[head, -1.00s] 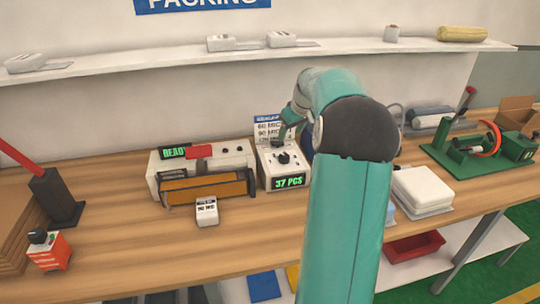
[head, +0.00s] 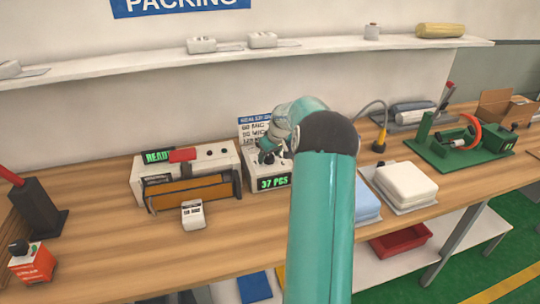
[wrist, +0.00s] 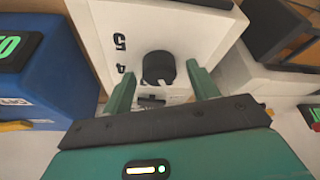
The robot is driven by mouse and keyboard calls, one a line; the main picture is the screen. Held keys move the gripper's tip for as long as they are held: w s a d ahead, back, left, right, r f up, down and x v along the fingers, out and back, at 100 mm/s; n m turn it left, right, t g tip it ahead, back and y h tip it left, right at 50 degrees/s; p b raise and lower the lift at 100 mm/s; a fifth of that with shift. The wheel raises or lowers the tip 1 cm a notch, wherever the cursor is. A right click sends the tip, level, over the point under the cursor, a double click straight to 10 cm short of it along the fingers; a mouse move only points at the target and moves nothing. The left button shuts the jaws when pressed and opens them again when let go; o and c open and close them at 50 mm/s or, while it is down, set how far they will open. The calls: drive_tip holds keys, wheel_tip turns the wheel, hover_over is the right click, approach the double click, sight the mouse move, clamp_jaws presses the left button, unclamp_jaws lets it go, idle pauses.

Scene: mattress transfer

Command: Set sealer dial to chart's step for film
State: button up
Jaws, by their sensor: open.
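My gripper (wrist: 161,76) is open in the wrist view, its green fingers on either side of a black dial (wrist: 157,65), with gaps showing. The dial has a pale pointer mark toward the bottom of the picture; the numerals 5 and 4 show to its left. It is on a white box (wrist: 103,24), which in the head view (head: 247,182) reads "37 PCS". There my gripper (head: 267,156) hides the dial. The white sealer (head: 138,181) with a READY display stands left of it. A chart (head: 250,129) behind is partly hidden. A small labelled block (head: 193,215), print unclear, stands in front.
A blue device (wrist: 50,75) is close to one side of the box in the wrist view. White stacked pads (head: 405,182) and a green stand (head: 460,150) are to the right. An orange block (head: 32,263) is at the left. The front-left bench is mostly clear.

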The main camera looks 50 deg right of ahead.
drive_tip(key=c, duration=1)
drive_tip(key=shift+m, duration=0.3)
drive_tip(key=m+h, duration=0.1)
drive_tip(key=m, duration=0.2)
drive_tip(key=shift+w+a+m+g+h, duration=0.2)
drive_tip(key=shift+m+g+h, duration=0.1)
drive_tip(key=shift+g+h, duration=0.1)
drive_tip(key=m, duration=0.2)
drive_tip(key=m+g+h, duration=0.1)
drive_tip(key=m, duration=0.2)
drive_tip(key=shift+g, duration=0.3)
drive_tip(key=shift+m, duration=0.4)
